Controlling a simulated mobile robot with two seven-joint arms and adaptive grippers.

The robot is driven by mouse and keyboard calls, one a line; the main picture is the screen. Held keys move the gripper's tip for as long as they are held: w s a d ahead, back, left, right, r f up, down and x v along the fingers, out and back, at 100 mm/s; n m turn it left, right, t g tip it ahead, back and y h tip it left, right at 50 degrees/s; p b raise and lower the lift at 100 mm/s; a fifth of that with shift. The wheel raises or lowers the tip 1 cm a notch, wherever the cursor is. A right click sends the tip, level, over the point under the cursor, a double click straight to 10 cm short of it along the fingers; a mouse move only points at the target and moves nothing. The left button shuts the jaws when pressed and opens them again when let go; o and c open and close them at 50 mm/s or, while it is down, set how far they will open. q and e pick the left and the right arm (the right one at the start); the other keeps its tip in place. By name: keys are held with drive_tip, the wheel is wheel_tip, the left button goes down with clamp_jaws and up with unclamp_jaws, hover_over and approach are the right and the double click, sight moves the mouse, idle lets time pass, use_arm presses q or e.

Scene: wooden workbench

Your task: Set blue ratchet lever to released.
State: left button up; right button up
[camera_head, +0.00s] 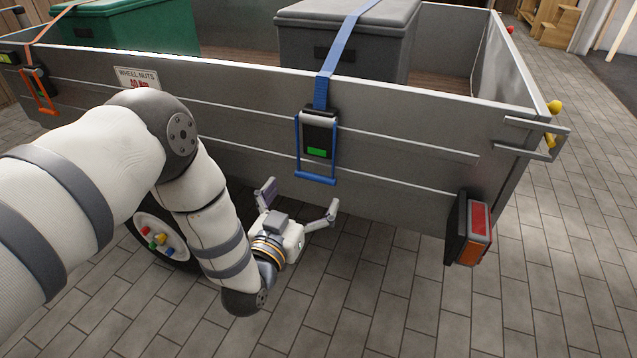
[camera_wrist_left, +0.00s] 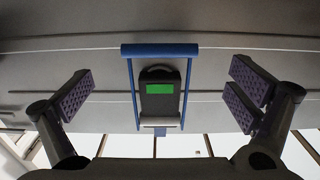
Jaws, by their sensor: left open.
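The blue ratchet lever (camera_head: 316,181) is a U-shaped blue handle hanging down on a black ratchet body (camera_head: 319,132) on the trailer's side wall. The body carries a small green display, and a blue strap (camera_head: 335,62) runs up from it over a grey box. My left gripper (camera_head: 301,202) is open and empty, below the lever and apart from it. In the left wrist view the lever's crossbar (camera_wrist_left: 159,50) lies between the two spread fingers, further off. My right gripper is not in view.
The grey trailer wall (camera_head: 420,140) spans the view. An orange ratchet (camera_head: 40,92) with an orange strap is at the far left. A red and orange tail light (camera_head: 475,230) juts out at the lower right. A wheel (camera_head: 160,238) is beneath my left arm. The paved floor is clear on the right.

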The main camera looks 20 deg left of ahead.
sight(314, 179)
use_arm(q)
drive_tip(key=w, duration=0.2)
drive_tip(key=w+b, duration=0.1)
drive_tip(key=w, duration=0.2)
drive_tip(key=shift+w+d+f+b, duration=0.1)
drive_tip(key=shift+w+f+b, duration=0.2)
drive_tip(key=shift+b, duration=0.05)
drive_tip(key=shift+w+r, duration=0.2)
drive_tip(key=shift+w, duration=0.4)
